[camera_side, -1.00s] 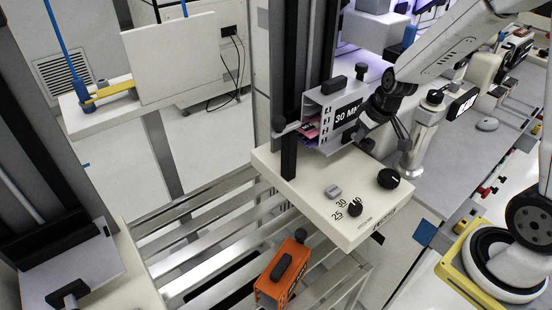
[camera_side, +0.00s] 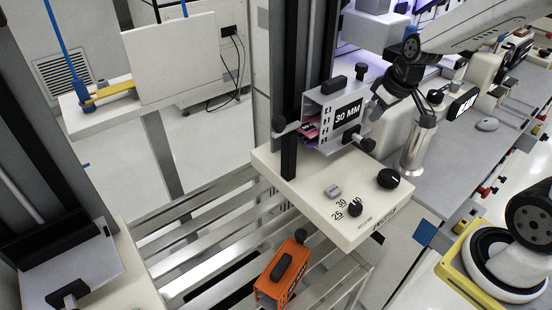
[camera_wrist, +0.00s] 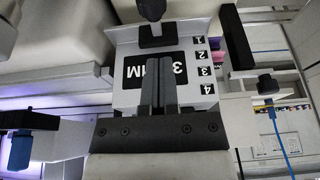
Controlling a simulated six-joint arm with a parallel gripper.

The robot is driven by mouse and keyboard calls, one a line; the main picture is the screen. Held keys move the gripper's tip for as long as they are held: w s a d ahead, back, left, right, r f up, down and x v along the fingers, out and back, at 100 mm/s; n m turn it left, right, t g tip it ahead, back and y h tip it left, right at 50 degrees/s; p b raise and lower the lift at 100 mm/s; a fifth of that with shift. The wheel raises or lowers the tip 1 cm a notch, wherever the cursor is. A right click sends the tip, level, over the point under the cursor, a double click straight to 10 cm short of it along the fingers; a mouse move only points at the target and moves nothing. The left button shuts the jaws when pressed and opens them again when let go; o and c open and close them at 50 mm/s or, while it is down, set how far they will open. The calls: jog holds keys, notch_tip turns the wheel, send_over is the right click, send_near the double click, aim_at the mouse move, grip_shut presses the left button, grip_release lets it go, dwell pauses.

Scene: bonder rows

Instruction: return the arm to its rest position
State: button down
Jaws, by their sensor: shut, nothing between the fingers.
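My gripper (camera_wrist: 158,64) is shut and empty in the wrist view, its two dark fingers side by side over the black label of the 30 MM magazine. In the side view my gripper (camera_side: 376,108) is just right of that magazine (camera_side: 347,112); a gap between them is hard to judge. The magazine is a grey box with a black knob and dark handle, standing at the column above the cream loader base (camera_side: 300,205). It also shows in the wrist view (camera_wrist: 205,60), with numbers 1 to 4 along its edge.
An orange box (camera_side: 270,290) with a black handle sits on the metal rails in front. A dark dial (camera_side: 389,178) is on the loader base. A steel post (camera_side: 414,150) and a grey bench (camera_side: 480,150) are to the right. Open floor shows at the left.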

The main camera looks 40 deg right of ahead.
jog(key=shift+v, duration=1)
jog(key=s+a+f+g, duration=0.1)
jog(key=s+a+f, duration=0.5)
jog(key=a+f, duration=0.2)
jog(key=shift+s+a+f, duration=0.25)
jog(key=shift+s+f, duration=0.05)
jog(key=shift+s, duration=0.05)
